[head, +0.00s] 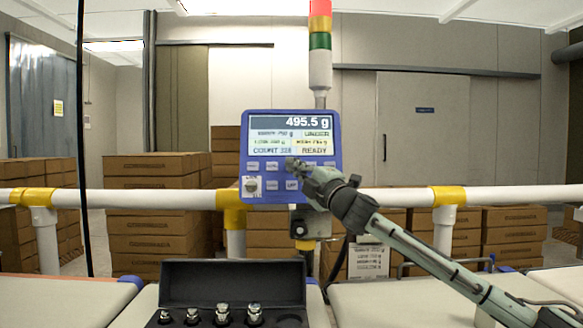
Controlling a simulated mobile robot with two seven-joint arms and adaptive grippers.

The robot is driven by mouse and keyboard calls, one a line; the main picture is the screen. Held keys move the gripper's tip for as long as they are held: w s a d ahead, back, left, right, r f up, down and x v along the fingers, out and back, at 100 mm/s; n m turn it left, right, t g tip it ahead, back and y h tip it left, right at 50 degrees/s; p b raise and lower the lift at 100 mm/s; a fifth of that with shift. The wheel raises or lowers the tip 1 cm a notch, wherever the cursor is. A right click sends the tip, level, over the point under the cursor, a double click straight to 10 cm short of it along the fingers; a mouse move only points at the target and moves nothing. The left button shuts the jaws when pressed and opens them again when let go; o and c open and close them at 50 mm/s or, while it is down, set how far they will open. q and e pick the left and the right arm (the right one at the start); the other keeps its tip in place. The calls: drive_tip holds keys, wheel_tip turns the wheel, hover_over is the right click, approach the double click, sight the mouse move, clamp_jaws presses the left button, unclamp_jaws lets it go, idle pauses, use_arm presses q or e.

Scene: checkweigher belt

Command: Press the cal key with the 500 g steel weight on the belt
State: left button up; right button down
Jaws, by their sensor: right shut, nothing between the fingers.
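The blue control panel (247,135) stands behind the belt. Its display (290,123) reads 495.5 g, with READY in the lower right; the smaller text is partly hard to read. My right gripper (294,164) is shut and empty, its tips in front of the upper key row near the middle. It hides part of the keys; I cannot read the key labels or tell whether it touches one. The black weight case (232,284) is open in front, with several steel weights (254,313) and an empty round slot at its right. I see no weight on the belt (318,306); the case lid hides part of it. My left gripper is out of view.
A white rail (390,198) with yellow joints runs across behind the belts. A signal tower (320,65) rises above the panel. Stacked cartons (155,225) stand behind. More belt sections (60,300) lie left and right, the left one clear.

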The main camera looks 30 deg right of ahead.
drive_tip(key=shift+w, duration=0.1)
drive_tip(key=shift+w+d+f, duration=0.1)
drive_tip(key=shift+w+d, duration=0.1)
drive_tip(key=shift+w, duration=0.05)
drive_tip(key=shift+w+d+f+p, duration=0.1)
drive_tip(key=shift+w+d+p, duration=0.1)
drive_tip(key=shift+w+p, duration=0.2)
idle(0.7)
drive_tip(key=shift+s, duration=0.15)
drive_tip(key=shift+s+a, duration=0.4)
drive_tip(key=shift+s, duration=0.2)
drive_tip(key=shift+r, duration=0.2)
drive_tip(key=s, duration=0.1)
drive_tip(key=s+a+r, duration=0.1)
drive_tip(key=s+a, duration=0.1)
drive_tip(key=s, duration=0.1)
drive_tip(key=shift+a+r+b, duration=0.15)
drive_tip(key=shift+a+b, duration=0.1)
drive_tip(key=shift+b, duration=0.15)
idle(0.6)
